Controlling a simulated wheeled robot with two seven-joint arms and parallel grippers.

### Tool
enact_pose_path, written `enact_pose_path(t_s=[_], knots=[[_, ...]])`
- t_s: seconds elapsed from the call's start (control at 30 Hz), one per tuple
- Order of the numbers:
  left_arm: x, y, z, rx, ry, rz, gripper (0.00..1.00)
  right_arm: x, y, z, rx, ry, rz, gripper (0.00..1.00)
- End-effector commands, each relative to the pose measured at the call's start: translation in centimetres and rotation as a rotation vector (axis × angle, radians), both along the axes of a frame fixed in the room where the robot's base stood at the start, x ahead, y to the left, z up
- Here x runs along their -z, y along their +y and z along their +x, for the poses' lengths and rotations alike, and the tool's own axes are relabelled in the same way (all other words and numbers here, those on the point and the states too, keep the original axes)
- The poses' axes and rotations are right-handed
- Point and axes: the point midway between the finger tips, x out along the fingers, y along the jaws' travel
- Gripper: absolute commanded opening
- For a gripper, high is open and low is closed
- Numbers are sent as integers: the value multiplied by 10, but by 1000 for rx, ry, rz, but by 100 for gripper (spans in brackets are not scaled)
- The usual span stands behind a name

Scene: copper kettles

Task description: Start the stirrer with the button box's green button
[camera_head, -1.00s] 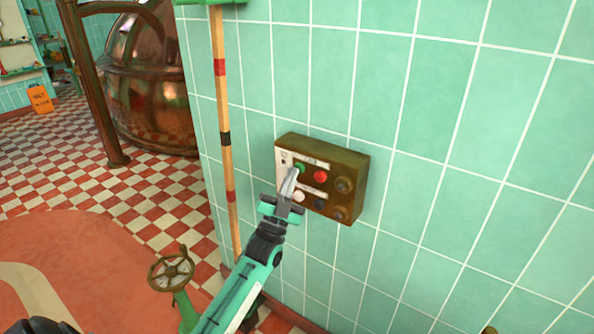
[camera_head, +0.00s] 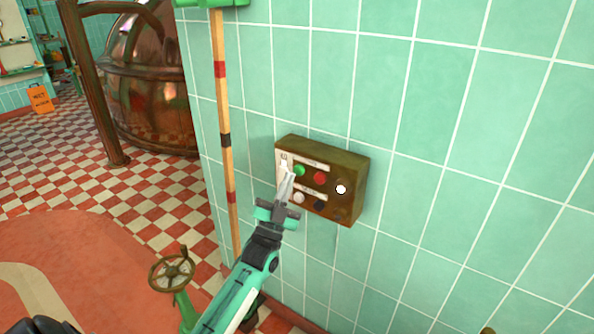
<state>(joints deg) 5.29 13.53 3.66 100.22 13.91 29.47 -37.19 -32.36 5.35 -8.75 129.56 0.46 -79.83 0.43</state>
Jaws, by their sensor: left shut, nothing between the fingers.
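The brown button box (camera_head: 352,167) is fixed to the tiled wall at the middle of the head view. Its green button (camera_head: 299,170) is in the upper row, left of a red button (camera_head: 320,178). A white button (camera_head: 299,198) and a dark one (camera_head: 319,205) are below. A round lamp (camera_head: 341,189) on the right of the box glows white. My left gripper (camera_head: 289,174) is shut and empty. Its tips are just left of and below the green button and look apart from it. My right gripper is not seen.
A striped wooden pole (camera_head: 223,120) stands left of the box along the wall corner. A handwheel valve (camera_head: 172,272) is below left, near my left arm. A large copper kettle (camera_head: 150,75) stands at the back left. The wall right of the box is bare.

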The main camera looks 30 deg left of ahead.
Motion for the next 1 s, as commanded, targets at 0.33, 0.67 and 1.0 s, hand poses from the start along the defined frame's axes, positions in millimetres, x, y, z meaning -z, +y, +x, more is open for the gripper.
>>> enact_pose_path(t_s=[0.33, 0.67, 1.0], knots=[[-1, 0, -8, 0, 1, 0, 0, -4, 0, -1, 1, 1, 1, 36], [-1, 3, -40, -1, 1, 1, 0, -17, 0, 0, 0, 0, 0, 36], [0, 4, -50, 0, 0, 0, 0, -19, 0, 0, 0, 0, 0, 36]])
